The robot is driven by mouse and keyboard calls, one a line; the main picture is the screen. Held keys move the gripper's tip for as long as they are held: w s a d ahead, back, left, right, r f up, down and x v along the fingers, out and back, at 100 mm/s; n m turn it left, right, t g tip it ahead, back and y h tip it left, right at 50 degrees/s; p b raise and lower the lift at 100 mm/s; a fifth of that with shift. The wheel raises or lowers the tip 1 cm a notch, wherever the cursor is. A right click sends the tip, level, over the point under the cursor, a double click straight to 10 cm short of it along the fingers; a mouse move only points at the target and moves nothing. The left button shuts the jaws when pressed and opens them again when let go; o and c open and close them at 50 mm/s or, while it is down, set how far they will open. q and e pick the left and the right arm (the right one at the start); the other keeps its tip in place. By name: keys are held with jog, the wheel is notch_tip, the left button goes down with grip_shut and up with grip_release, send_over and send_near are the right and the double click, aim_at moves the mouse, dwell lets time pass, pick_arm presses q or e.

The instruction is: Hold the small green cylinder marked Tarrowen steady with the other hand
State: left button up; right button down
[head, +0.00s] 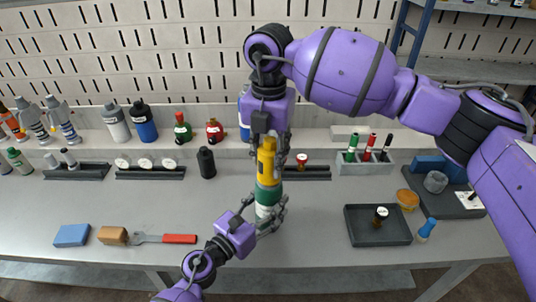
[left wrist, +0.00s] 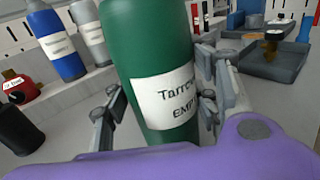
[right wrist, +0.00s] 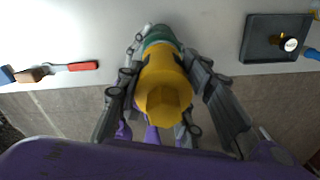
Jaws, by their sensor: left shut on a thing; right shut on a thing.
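My left gripper (head: 268,212) is shut on the cylinder low down, a finger on each side of the label. My right gripper (head: 270,148) comes from above and is shut on the yellow piece.
A black bottle (head: 206,162) stands left of the cylinder. A dark tray (head: 362,238) sits to the right. Racks and bottles line the back.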

jog(key=c, duration=1.3)
grip_release()
jog(key=shift+s, duration=0.1)
jog(key=shift+r, duration=1.25)
jog(key=n, duration=0.3)
jog(key=shift+n, duration=1.5)
